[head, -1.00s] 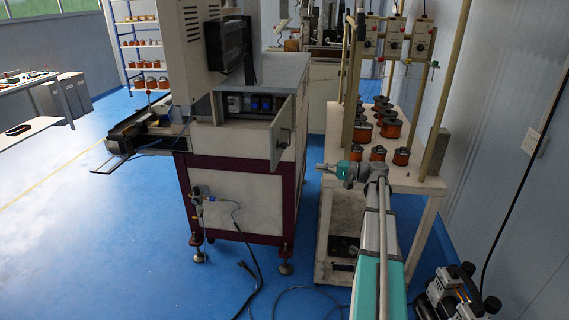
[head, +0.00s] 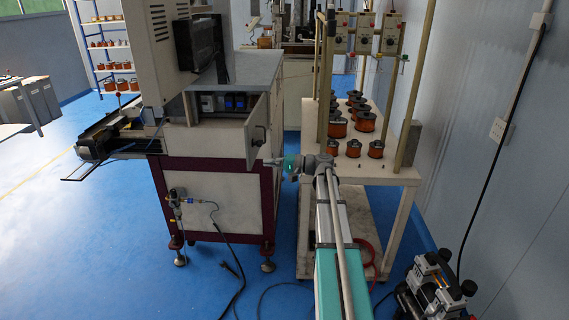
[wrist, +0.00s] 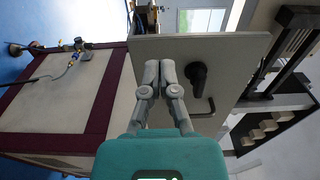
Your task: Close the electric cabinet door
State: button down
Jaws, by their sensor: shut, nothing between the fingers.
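The electric cabinet door (head: 256,118) is a pale panel on the right front corner of the winder's cabinet (head: 205,135). It stands open, showing an opening with blue-faced components (head: 227,102). My gripper (head: 270,161) is shut and empty, just right of the door's lower part in the head view. In the wrist view the door (wrist: 220,50) fills the area ahead of my gripper (wrist: 160,66). A black knob (wrist: 196,78) and a dark bar handle (wrist: 202,113) are right of the fingertips. I cannot tell whether the fingertips touch the door.
A bench (head: 388,172) with several copper coils and upright posts stands right of the cabinet, close to my arm. An air unit (head: 437,288) sits at lower right by the wall. A valve with a cable (head: 178,197) is on the cabinet's lower front.

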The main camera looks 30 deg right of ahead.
aim_at(250, 161)
jog(key=shift+x, duration=2.1)
